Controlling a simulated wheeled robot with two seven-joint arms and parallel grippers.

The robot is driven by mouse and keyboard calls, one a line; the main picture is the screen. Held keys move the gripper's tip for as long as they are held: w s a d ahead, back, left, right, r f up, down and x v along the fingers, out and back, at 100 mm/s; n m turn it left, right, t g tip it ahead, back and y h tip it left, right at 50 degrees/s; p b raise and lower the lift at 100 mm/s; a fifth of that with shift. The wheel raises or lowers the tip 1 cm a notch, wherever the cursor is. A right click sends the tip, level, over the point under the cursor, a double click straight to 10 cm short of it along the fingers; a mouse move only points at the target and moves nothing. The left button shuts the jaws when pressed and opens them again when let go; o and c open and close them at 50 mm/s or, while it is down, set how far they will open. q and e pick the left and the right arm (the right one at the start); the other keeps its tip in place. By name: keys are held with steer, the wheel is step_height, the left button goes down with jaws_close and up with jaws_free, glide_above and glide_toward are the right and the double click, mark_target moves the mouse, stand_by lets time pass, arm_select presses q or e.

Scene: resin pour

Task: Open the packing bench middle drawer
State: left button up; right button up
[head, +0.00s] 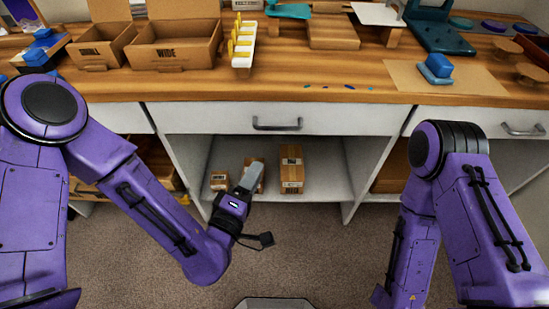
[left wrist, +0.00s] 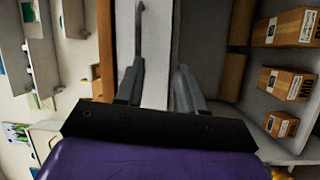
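The packing bench middle drawer (head: 350,119) has a white front and looks closed, level under the wooden top. Its grey bar handle (head: 277,124) is at the middle of the front. It also shows in the left wrist view (left wrist: 139,30), turned on its side, ahead of the fingers. My left gripper (head: 250,176) is below and left of the handle, in front of the open shelf. In the left wrist view its two fingers (left wrist: 159,83) are apart with nothing held, the white drawer front seen between them. My right arm shows at right, but its gripper is out of view.
Small cartons (head: 291,169) stand on the shelf under the drawer, close behind my left gripper. The wooden benchtop (head: 330,93) carries open boxes (head: 175,45) and a blue block on a stand. Another drawer (head: 480,121) is at the right. Carpet is clear in front.

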arm_select(q)
steer(key=r+t, duration=0.1)
steer(key=r, duration=0.1)
step_height(320, 180, up, 2)
steer(key=n+p, duration=0.1)
steer(key=p, duration=0.1)
glide_above(275, 133)
steer(key=s, duration=0.5)
steer(key=shift+d+r+h, duration=0.1)
steer(key=shift+h, duration=0.2)
jaws_close()
arm_select(e)
steer(key=shift+r, duration=0.3)
